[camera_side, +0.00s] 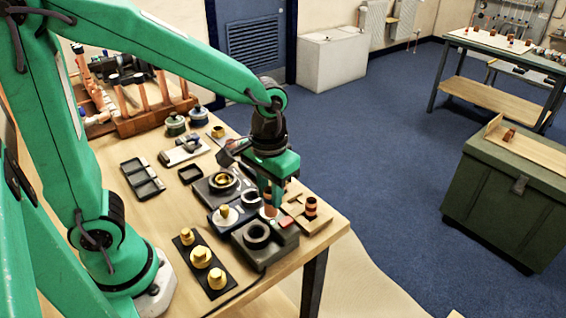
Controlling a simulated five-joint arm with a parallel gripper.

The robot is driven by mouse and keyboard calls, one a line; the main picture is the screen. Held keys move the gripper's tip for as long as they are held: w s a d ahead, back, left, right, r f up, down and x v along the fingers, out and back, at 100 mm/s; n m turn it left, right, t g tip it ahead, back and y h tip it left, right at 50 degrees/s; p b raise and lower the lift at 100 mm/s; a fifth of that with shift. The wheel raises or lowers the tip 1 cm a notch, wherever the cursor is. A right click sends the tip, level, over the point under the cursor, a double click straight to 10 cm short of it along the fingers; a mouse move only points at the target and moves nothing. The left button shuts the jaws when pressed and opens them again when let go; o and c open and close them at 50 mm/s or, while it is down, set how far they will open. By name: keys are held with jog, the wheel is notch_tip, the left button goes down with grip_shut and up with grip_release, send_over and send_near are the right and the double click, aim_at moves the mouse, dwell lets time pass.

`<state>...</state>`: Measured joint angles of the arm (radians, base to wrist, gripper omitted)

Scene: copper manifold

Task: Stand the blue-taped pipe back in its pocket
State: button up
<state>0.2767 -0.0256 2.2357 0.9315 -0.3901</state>
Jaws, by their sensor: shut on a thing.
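My gripper (271,200) points down over the front right of the wooden table. It is shut on a slim copper-coloured piece (268,193), seemingly a pipe, most of which the fingers hide. I cannot make out blue tape on it. The piece looks roughly upright, just behind a dark grey block (265,262) with a black ring on top. I cannot tell whether its lower end touches anything. A short copper piece with a dark band (311,206) stands in a light wooden holder (318,223) to the right. The pocket cannot be clearly told from the other fixtures.
A black strip (187,255) with brass fittings lies at the front left. A dark plate (220,187) with a brass ring and a block with a brass knob (226,214) crowd left of my gripper. Black trays (142,180) lie further left. The table's right edge is close.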

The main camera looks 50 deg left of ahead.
jog(key=w+d+m, duration=0.3)
jog(key=w+m, duration=0.1)
jog(key=w, duration=0.2)
jog(key=w+a+f, duration=0.6)
jog(key=a, duration=0.3)
jog(key=shift+w+a+f+n, duration=0.2)
jog(key=shift+w+f+n, duration=0.05)
jog(key=shift+f+n, duration=0.1)
jog(key=shift+f, duration=0.1)
jog(key=shift+f, duration=1.9)
jog(key=shift+f, duration=0.15)
jog(key=o, duration=1)
